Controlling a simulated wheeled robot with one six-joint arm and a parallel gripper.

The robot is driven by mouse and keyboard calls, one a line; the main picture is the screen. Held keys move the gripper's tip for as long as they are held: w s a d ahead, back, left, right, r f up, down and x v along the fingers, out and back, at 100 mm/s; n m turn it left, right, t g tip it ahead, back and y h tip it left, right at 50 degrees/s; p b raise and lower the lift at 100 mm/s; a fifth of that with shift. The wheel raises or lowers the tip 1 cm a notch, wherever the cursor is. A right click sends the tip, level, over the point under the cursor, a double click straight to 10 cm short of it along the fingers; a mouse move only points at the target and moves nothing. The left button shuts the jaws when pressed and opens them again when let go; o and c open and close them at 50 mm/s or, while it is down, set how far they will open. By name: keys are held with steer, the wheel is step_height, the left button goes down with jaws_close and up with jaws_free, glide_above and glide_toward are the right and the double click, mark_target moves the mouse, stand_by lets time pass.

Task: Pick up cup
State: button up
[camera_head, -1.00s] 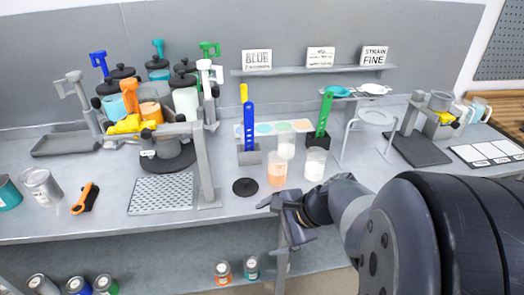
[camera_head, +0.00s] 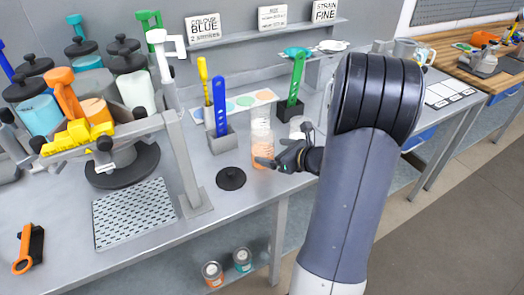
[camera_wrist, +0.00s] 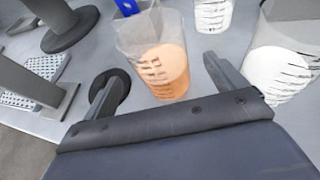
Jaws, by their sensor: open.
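A clear cup with orange contents and dark graduation marks (camera_head: 262,153) stands upright on the grey bench. In the wrist view the cup (camera_wrist: 160,65) stands ahead of and between my gripper's fingers, apart from both as far as I can see. My gripper (camera_head: 272,161) is open and empty, close beside the cup at its right in the head view; its two fingers also show in the wrist view (camera_wrist: 165,85). A cup with white contents (camera_wrist: 283,62) stands to the right, partly hidden by my gripper in the head view. Another white-filled cup (camera_wrist: 213,12) stands behind.
A round black lid (camera_head: 231,178) lies left of the orange cup. A blue stick in a grey holder (camera_head: 222,140) and a green one (camera_head: 294,85) stand behind. A dispenser frame (camera_head: 185,160) and perforated tray (camera_head: 133,213) are at left. The bench's front edge is near.

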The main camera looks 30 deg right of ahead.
steer(key=shift+p+x, duration=0.6)
steer(key=shift+x, duration=2.15)
steer(key=c, duration=1.2)
